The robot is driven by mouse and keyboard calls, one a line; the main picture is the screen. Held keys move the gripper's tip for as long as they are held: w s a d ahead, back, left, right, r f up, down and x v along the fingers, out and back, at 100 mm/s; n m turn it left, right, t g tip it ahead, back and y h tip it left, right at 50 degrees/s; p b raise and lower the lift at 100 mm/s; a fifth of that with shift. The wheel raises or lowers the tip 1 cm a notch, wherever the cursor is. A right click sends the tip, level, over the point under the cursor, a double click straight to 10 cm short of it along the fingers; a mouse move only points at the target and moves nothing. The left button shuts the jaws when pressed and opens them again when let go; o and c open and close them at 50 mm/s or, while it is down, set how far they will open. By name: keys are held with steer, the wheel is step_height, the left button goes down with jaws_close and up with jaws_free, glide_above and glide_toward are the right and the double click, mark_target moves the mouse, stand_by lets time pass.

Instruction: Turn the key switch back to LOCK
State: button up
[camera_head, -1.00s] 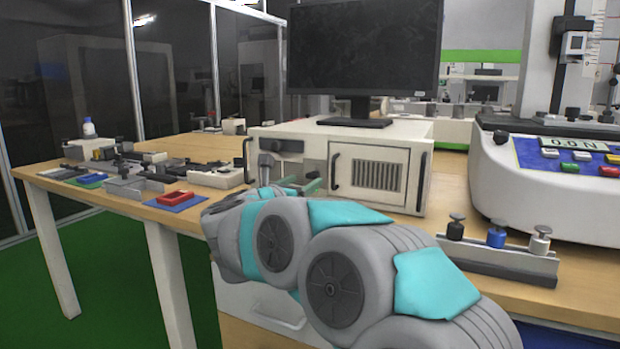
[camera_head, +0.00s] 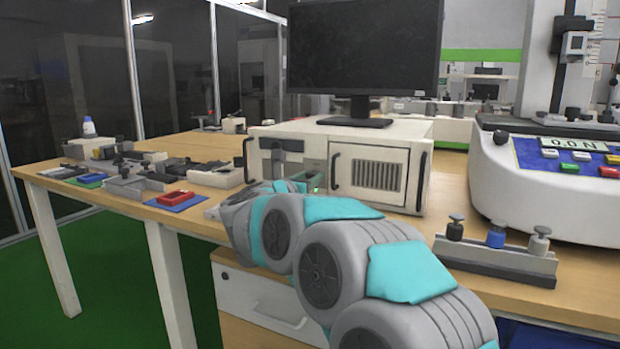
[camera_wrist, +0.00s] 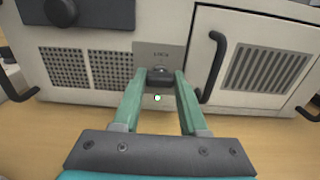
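The key switch (camera_wrist: 160,76) is a dark knob on a grey plate (camera_wrist: 151,52) on the white cabinet's front, with small lettering above it. In the wrist view my gripper (camera_wrist: 160,77) points at it, one green finger on each side of the knob. The fingers stand apart; whether they touch the knob's sides is not clear. A small light (camera_wrist: 157,98) glows just below the knob. In the head view the green fingers (camera_head: 308,180) reach the cabinet front, and my arm hides most of the switch. The knob's exact angle is hard to read.
The white cabinet (camera_head: 400,130) carries a monitor (camera_head: 365,50). A black door handle (camera_wrist: 213,68) is close right of my gripper; a dark round knob (camera_wrist: 61,12) is at upper left. A testing machine (camera_head: 560,195) stands right. Trays and fixtures (camera_head: 130,185) lie left.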

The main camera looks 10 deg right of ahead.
jaws_close()
